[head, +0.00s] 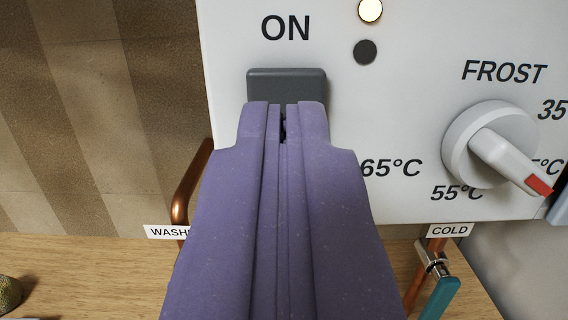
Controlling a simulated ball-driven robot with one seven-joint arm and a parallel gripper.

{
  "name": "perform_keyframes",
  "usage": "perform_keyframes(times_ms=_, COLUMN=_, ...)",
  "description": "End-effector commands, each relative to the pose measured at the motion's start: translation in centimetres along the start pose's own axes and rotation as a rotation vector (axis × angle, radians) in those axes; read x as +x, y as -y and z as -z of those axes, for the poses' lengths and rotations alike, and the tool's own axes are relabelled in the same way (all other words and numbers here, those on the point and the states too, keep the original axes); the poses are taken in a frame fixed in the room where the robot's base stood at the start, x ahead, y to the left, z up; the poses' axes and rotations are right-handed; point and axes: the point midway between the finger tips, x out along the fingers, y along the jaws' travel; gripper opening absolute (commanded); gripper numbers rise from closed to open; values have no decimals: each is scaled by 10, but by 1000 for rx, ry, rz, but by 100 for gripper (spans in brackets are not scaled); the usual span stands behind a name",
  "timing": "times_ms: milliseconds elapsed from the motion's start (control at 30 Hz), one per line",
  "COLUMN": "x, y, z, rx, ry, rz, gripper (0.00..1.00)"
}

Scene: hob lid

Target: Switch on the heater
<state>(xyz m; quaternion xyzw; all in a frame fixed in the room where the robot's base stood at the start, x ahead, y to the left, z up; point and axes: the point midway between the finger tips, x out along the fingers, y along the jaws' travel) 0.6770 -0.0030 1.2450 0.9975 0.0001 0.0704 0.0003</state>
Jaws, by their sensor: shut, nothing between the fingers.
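The white heater panel (400,190) fills the upper right of the head view. A dark grey rocker switch (286,84) sits on it under the word ON. My purple gripper (284,105) is shut and empty, with its fingertips over the lower part of the switch. The tips hide that part, and I cannot tell whether they touch it. A round lamp (370,10) at the top edge glows pale yellow. A dark round spot (365,52) lies below it. The dial (490,145) has a red-tipped pointer aimed to the lower right.
A copper pipe (187,190) runs at the left of the panel, by a partly hidden WASH label (166,232). A teal-handled valve (440,297) stands under the COLD label (450,230). A wooden surface (90,275) lies below, with a greenish object (9,294) at far left.

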Motion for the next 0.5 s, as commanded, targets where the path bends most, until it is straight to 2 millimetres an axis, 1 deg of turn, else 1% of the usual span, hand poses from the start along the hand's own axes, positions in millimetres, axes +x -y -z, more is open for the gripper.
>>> perform_keyframes(times_ms=67, x=-1, y=0, z=-1, rx=0, ry=0, rz=0, gripper=0)
perform_keyframes(times_ms=133, x=-12, y=0, z=3, rx=-1, ry=0, rz=0, gripper=0)
perform_keyframes(times_ms=267, x=-31, y=0, z=6, rx=-1, ry=0, rz=0, gripper=0)
perform_keyframes(times_ms=500, x=-71, y=0, z=11, rx=0, ry=0, rz=0, gripper=0)
